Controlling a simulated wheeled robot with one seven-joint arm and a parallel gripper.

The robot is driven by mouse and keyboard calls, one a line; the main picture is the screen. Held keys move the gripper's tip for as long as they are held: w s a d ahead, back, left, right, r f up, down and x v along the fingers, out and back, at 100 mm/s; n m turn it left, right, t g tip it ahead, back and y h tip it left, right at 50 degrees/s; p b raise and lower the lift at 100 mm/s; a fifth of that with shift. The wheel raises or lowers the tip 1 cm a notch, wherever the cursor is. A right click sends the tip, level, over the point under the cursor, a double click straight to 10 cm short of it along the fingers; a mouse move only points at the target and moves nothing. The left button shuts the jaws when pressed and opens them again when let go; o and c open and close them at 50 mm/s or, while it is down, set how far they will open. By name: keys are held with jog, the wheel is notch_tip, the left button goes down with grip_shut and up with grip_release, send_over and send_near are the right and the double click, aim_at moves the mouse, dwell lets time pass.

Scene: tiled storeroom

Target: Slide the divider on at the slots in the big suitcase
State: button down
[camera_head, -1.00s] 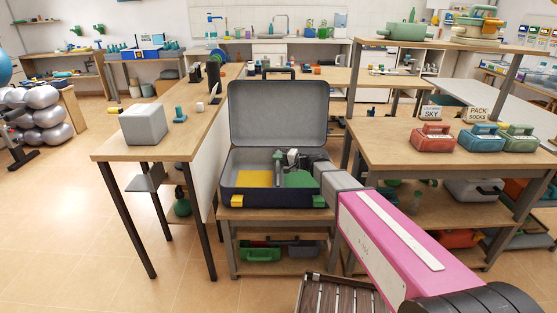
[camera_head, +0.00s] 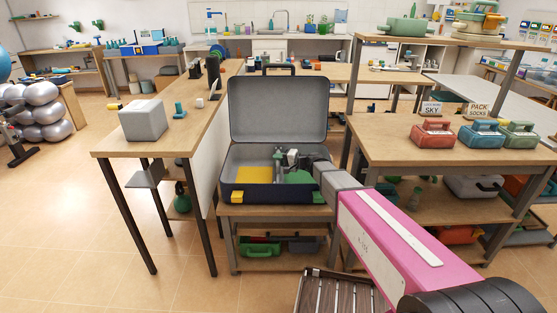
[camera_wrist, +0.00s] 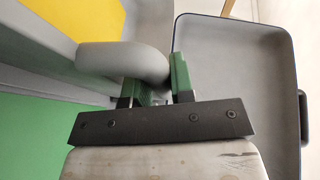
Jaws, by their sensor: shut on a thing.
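A yellow area (camera_head: 254,174) lies at the left inside and a green area (camera_head: 299,177) at the right. My gripper (camera_head: 284,158) reaches into the suitcase from the right. In the wrist view my gripper's green-tipped fingers (camera_wrist: 158,80) are shut on a rounded grey part, which I take as the divider (camera_wrist: 138,60). It lies beside the yellow and green areas. The slots and the divider's lower edge cannot be made out.
A wooden table with a grey box (camera_head: 143,120) is to the left. A table at the right holds a red case (camera_head: 432,133), a blue case (camera_head: 481,135) and a green case (camera_head: 519,134). The bench's lower shelf holds a green case (camera_head: 260,247).

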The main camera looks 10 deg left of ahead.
jog(key=c, duration=0.9)
grip_release()
jog(key=v, duration=1)
jog(key=shift+d, duration=0.35)
jog(key=shift+s, duration=0.15)
jog(key=shift+r, duration=0.1)
